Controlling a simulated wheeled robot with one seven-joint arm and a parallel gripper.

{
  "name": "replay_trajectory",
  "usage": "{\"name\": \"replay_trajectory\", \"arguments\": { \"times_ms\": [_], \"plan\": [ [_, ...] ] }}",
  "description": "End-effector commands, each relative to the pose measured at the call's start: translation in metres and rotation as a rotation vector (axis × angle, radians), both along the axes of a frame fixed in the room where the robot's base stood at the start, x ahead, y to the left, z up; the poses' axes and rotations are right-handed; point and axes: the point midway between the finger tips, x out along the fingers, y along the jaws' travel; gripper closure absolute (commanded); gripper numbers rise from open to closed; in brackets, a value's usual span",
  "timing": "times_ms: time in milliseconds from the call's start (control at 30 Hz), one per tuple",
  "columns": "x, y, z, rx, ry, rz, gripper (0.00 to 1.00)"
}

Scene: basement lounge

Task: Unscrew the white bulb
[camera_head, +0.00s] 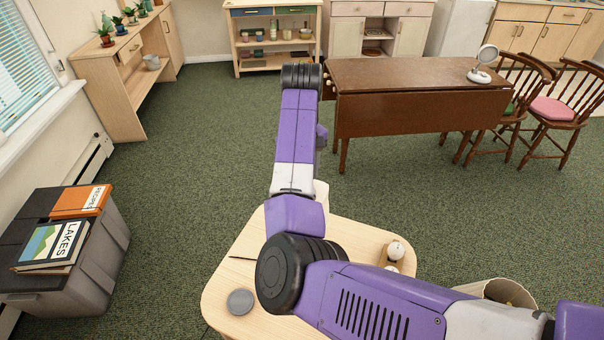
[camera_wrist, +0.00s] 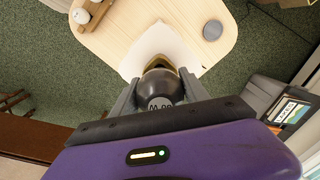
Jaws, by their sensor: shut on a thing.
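My gripper (camera_wrist: 159,92) has its two grey fingers on either side of a rounded bulb (camera_wrist: 160,85) in the wrist view. The bulb looks dark grey here, with printed lettering on its near end, and the fingers are shut on it. Its far end points at a gold-coloured opening in a white lamp part (camera_wrist: 165,45). Whether its base is still in the socket is hidden. In the head view my arm hides the gripper and the held bulb, and only a bit of the white lamp part (camera_head: 322,194) shows.
A grey box (camera_head: 95,265) with books is at left. A brown table (camera_head: 400,95) stands beyond.

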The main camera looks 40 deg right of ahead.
Motion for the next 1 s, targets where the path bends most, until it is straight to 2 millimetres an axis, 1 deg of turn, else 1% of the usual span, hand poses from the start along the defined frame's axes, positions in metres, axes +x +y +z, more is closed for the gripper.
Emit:
{"name": "replay_trajectory", "arguments": {
  "times_ms": [33,1000],
  "plan": [
    [0.0,0.0,0.004,0.0,0.0,0.0,0.8],
    [0.0,0.0,0.038,0.0,0.001,-0.001,0.8]
  ]
}}
